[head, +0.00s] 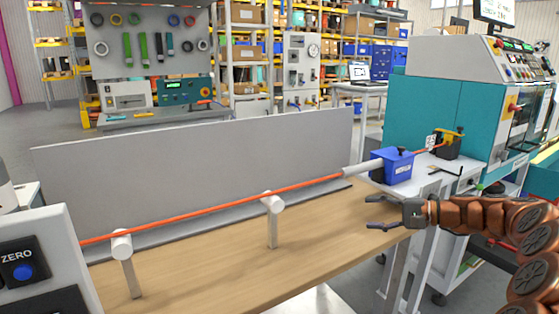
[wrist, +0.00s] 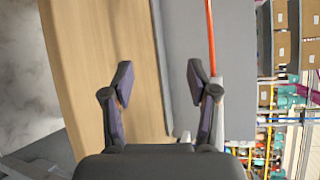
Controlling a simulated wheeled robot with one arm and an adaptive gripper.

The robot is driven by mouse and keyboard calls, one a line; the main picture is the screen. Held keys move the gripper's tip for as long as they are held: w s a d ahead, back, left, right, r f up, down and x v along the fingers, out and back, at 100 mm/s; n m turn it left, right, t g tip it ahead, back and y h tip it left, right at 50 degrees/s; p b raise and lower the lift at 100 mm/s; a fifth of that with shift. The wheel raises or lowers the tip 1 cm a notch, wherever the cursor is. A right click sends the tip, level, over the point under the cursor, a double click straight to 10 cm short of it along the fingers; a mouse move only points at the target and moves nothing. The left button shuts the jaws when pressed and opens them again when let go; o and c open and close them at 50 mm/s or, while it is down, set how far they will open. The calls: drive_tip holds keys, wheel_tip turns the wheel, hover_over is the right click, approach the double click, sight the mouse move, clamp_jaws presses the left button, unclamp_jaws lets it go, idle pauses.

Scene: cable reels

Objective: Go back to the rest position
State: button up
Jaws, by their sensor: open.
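My gripper (head: 385,212) is at the right end of the wooden bench in the head view, with its fingers pointing left. In the wrist view my gripper (wrist: 160,82) shows two fingers spread apart with nothing between them. An orange cable (head: 215,209) runs across the bench over two white rollers on posts, into a grey tube and a blue box (head: 391,166). My gripper is apart from the cable and in front of the blue box.
The wooden bench (head: 250,262) has a low grey back panel (head: 200,165) along its far side. A teal machine (head: 435,112) stands at the right behind my arm. A box with a ZERO button (head: 24,270) is at the lower left. The bench's front part is clear.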

drive_tip(key=s+a+f+n+g+h, duration=0.2)
drive_tip(key=s+a+n+g, duration=0.15)
drive_tip(key=s+a, duration=0.65)
drive_tip(key=s+a+f+n+g+h, duration=0.2)
drive_tip(key=s+a+g, duration=0.2)
drive_tip(key=s+a, duration=0.55)
drive_tip(key=s+d+f+n+g+h, duration=0.1)
drive_tip(key=s+d+f+h, duration=0.25)
drive_tip(key=s, duration=0.65)
drive_tip(key=s+d+f+n+g+h, duration=0.1)
drive_tip(key=s+d+f+h, duration=0.3)
drive_tip(key=s, duration=0.5)
drive_tip(key=s+d+f+n+h, duration=0.1)
drive_tip(key=s+d+f+h, duration=0.3)
drive_tip(key=s, duration=0.6)
wheel_tip(320, 180, up, 20)
drive_tip(key=w+d+y+p, duration=0.1)
drive_tip(key=p, duration=1.5)
drive_tip(key=shift+w+t+y, duration=0.25)
drive_tip(key=shift+t+y, duration=0.1)
drive_tip(key=shift+t, duration=0.1)
drive_tip(key=shift+r+m, duration=0.1)
drive_tip(key=shift+m, duration=0.15)
